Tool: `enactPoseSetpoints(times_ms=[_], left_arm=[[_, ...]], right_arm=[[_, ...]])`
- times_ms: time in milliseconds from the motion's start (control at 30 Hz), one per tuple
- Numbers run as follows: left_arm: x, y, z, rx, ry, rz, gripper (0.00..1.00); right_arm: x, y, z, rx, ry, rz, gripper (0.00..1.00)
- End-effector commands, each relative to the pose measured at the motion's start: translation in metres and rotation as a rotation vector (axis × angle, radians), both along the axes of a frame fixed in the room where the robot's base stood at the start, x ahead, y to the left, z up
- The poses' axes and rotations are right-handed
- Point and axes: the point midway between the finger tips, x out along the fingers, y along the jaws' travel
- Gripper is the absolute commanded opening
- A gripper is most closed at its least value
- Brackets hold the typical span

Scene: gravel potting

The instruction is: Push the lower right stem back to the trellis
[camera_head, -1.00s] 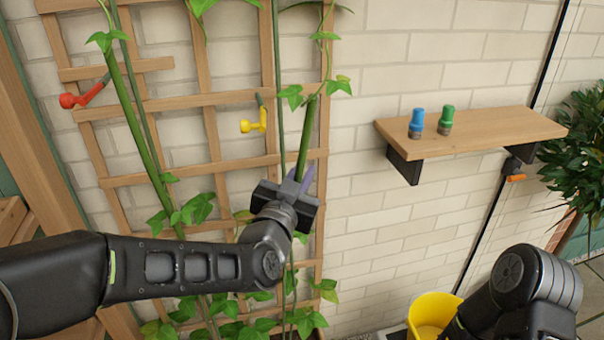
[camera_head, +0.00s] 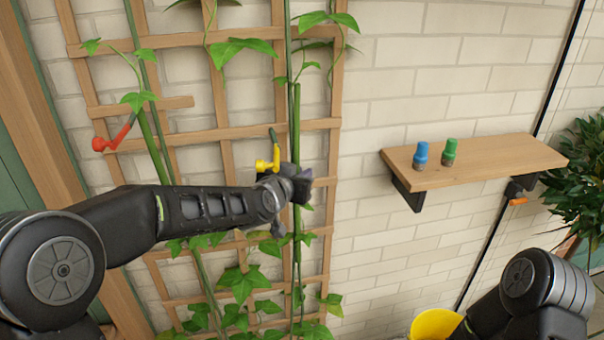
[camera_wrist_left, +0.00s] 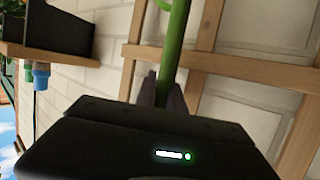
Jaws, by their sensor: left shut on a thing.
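The wooden trellis (camera_head: 235,133) stands against the brick wall. My left gripper (camera_head: 303,178) is in front of its right side, shut on the lower right stem (camera_head: 296,115). The green stem rises out of the fingers, nearly upright, close to a thinner green stake in the head view. In the left wrist view the stem (camera_wrist_left: 175,40) runs between the two fingers (camera_wrist_left: 163,88), with trellis slats behind it. A yellow clip (camera_head: 268,160) sits just left of the gripper. Where the stem meets the trellis is partly hidden by the gripper. My right gripper is out of view.
A red clip (camera_head: 112,141) is on the trellis's left side. A wooden shelf (camera_head: 480,162) with a blue-capped piece (camera_head: 420,155) and a green-capped piece (camera_head: 449,152) is on the wall at right. A yellow bucket (camera_head: 436,324) stands below.

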Motion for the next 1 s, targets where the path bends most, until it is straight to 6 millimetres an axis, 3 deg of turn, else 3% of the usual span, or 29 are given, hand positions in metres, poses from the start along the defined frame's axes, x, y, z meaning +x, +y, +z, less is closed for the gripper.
enactPoseSetpoints(times_ms=[300, 733, 1000], left_arm=[[0.001, 0.003, 0.002, -0.002, -0.006, 0.006, 0.35], [-0.002, 0.003, 0.003, -0.001, -0.005, 0.005, 0.35], [-0.033, 0.011, 0.015, -0.001, -0.008, 0.004, 0.35]], right_arm=[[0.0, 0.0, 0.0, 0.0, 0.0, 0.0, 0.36], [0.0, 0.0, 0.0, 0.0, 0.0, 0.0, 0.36], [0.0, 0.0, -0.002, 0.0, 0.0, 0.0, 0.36]])
